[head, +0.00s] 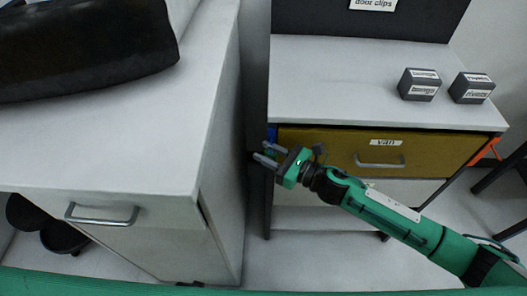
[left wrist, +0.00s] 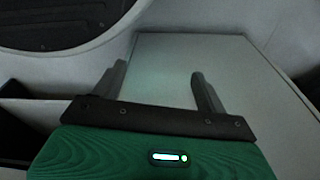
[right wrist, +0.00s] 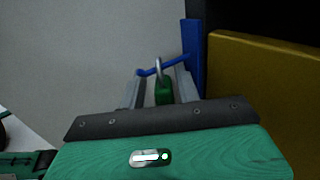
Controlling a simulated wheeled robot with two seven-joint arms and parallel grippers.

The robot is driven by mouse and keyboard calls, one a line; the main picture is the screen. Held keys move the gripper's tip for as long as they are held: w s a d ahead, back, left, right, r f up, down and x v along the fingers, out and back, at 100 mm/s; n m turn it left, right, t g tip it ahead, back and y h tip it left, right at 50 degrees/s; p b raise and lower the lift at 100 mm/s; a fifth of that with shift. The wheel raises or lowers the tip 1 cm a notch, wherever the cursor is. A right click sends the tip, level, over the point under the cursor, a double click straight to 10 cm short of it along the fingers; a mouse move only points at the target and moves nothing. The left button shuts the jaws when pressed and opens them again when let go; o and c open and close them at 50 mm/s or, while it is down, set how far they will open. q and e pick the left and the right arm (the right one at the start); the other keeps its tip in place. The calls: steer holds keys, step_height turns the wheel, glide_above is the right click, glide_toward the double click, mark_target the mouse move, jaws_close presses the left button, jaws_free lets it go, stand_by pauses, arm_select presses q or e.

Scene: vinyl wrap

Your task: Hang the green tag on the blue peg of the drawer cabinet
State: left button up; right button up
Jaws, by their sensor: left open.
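The green tag (right wrist: 163,93) shows in the right wrist view with its metal loop (right wrist: 158,68) at the blue peg (right wrist: 178,63). The loop appears to be around the peg, and the tag hangs below. My right gripper (right wrist: 160,85) has its fingers apart on both sides of the tag, with a gap visible at the left. In the head view this gripper (head: 266,151) is at the left front corner of the drawer cabinet (head: 330,155), by the blue peg mount (head: 271,135). The tag is not clear there. My left gripper (left wrist: 158,82) is open and empty.
Two small labelled grey boxes (head: 419,86) (head: 471,88) stand on the cabinet top. A white cabinet (head: 120,150) with a black object (head: 85,45) on it is at the left, across a narrow gap. An orange part (head: 484,152) sticks out at the cabinet's right side.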

arm_select(q)
step_height(320, 180, up, 7)
steer(key=w+d+b, duration=0.1)
steer(key=w+b, duration=0.1)
steer(key=w, duration=0.1)
steer(key=shift+d+r, duration=0.15)
steer(key=shift+d, duration=0.15)
arm_select(e)
steer(key=v, duration=1.3)
